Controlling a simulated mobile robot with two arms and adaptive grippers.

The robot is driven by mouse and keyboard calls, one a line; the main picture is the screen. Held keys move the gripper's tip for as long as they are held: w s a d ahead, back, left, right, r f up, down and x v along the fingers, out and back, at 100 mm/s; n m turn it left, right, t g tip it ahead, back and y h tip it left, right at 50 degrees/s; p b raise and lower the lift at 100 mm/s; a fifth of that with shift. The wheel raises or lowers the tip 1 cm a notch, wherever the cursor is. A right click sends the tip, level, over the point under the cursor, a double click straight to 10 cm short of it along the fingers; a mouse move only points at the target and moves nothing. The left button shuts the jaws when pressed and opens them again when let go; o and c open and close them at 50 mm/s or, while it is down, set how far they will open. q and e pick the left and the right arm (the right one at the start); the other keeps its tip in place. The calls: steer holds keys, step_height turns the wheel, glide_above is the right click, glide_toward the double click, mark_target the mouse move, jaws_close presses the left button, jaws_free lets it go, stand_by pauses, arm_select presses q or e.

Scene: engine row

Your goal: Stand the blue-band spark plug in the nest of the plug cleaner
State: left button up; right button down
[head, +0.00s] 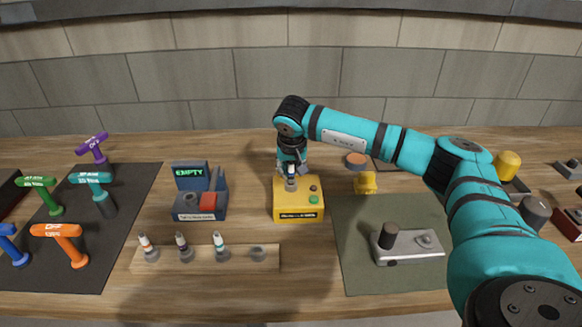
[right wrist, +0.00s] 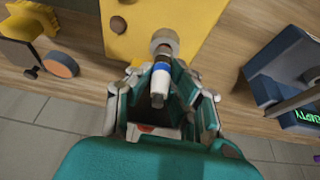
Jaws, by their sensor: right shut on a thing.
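The blue-band spark plug (right wrist: 160,76) is white with a blue band, and my right gripper (right wrist: 162,92) is shut on it in the right wrist view. Its far end meets the grey round nest (right wrist: 164,40) of the yellow plug cleaner (right wrist: 186,22). I cannot tell how deep it sits in the nest. In the head view my right gripper (head: 291,170) points down over the back left part of the plug cleaner (head: 298,207), and the plug is mostly hidden there. My left gripper is not in view.
A wooden rack (head: 205,266) in front holds several plugs; its rightmost holder (head: 258,253) is empty. A tester (head: 196,212) reading "EMPTY" stands left of the cleaner. Coloured T-handle tools stand on a dark mat (head: 128,215). A green mat (head: 372,282) bears a grey fixture (head: 407,247).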

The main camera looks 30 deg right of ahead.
steer(key=c, duration=1.2)
jaws_free()
steer(key=shift+o, duration=0.2)
steer(key=v, duration=1.2)
